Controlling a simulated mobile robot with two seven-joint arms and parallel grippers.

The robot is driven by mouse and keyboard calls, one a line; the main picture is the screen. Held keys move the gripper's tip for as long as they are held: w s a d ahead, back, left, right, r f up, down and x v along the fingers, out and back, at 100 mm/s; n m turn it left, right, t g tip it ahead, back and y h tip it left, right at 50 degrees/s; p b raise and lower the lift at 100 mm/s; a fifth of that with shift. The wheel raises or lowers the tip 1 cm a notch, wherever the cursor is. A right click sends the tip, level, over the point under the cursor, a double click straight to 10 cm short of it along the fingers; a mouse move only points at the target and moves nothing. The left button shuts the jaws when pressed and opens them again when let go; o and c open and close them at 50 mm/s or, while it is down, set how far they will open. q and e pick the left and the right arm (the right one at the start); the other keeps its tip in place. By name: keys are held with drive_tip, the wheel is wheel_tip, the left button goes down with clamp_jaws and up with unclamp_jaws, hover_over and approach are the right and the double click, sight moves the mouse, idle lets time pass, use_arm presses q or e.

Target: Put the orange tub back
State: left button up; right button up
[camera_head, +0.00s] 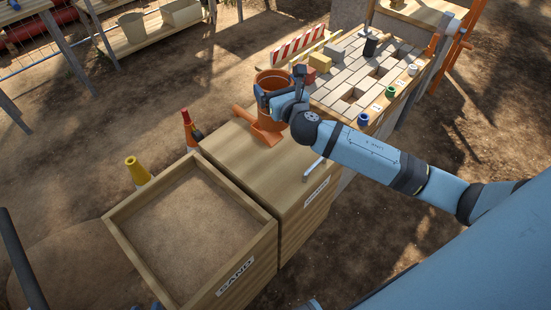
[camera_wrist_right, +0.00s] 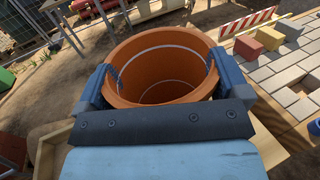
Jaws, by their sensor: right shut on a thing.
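The orange tub (camera_head: 272,79) is in my right gripper (camera_head: 280,86), over the far end of the closed wooden box (camera_head: 240,153). In the right wrist view the open, empty-looking tub (camera_wrist_right: 165,60) sits between the two blue fingers of the right gripper (camera_wrist_right: 163,80), which press on its sides near the rim. An orange piece (camera_head: 262,133) with a part sticking out to the left shows below the tub, at the box top. I cannot tell whether the tub touches it. My left gripper is not in view.
An open sand box (camera_head: 190,235) stands in front of the closed box. A yellow cone (camera_head: 137,171) and a red cone (camera_head: 188,130) stand left. A paving table (camera_head: 350,75) with bricks and small coloured pots is at back right. A light-handled tool (camera_head: 313,169) lies on the closed box.

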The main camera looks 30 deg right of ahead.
drive_tip(key=f, duration=0.2)
drive_tip(key=f+b, duration=0.1)
drive_tip(key=f, duration=0.1)
drive_tip(key=f+b, duration=0.1)
drive_tip(key=f, duration=0.1)
drive_tip(key=shift+w+d+f, duration=0.35)
drive_tip(key=shift+f, duration=0.05)
use_arm(q)
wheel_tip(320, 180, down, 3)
drive_tip(key=b, duration=0.5)
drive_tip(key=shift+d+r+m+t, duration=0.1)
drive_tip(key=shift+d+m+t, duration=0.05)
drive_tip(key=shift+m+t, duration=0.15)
use_arm(e)
wheel_tip(320, 180, down, 14)
drive_tip(key=shift+f, duration=0.15)
drive_tip(key=o, duration=1.3)
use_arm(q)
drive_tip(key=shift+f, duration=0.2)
use_arm(e)
drive_tip(key=shift+o, duration=0.2)
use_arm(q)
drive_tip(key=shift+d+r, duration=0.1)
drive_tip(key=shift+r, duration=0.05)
use_arm(e)
drive_tip(key=shift+r, duration=0.2)
